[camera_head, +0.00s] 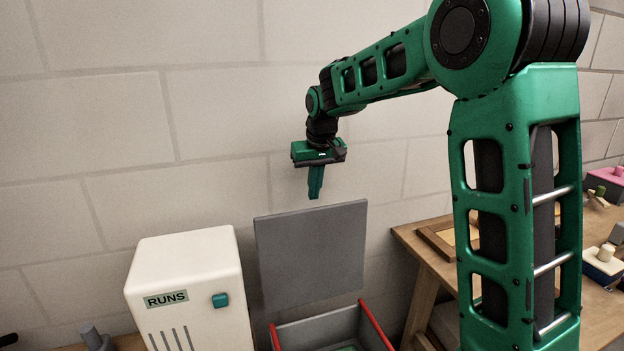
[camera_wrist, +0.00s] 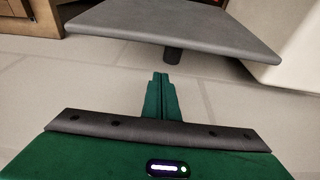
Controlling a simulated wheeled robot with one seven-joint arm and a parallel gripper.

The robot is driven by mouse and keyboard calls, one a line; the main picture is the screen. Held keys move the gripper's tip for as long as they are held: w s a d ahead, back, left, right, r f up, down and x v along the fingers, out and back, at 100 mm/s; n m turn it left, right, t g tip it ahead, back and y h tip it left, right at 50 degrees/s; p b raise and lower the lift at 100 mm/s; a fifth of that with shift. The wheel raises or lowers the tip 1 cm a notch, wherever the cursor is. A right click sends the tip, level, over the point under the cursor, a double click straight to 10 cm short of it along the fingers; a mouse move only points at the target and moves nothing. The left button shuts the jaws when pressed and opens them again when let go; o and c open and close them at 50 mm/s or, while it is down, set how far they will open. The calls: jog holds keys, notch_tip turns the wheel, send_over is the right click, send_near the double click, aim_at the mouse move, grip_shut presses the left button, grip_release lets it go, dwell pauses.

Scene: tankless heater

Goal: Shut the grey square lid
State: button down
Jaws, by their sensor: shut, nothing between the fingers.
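The grey square lid (camera_head: 312,254) stands open and nearly upright at the back of a grey box with red edges (camera_head: 374,326). My gripper (camera_head: 315,195) is shut and empty, pointing down just above the lid's top edge in the head view. In the wrist view the lid (camera_wrist: 180,24) spans the upper part, beyond the green fingertips of my gripper (camera_wrist: 160,77). A gap seems to show between fingertips and lid, though the depth is hard to judge. The box's lower part is cut off by the head view's bottom edge.
A white unit labelled RUNS (camera_head: 190,285) with a teal button stands close left of the lid. A wooden table (camera_head: 420,246) with a frame and several small objects is at right. A pale block wall (camera_head: 110,120) is behind.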

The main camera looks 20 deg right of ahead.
jog(key=shift+s+f, duration=0.1)
jog(key=shift+s, duration=1.8)
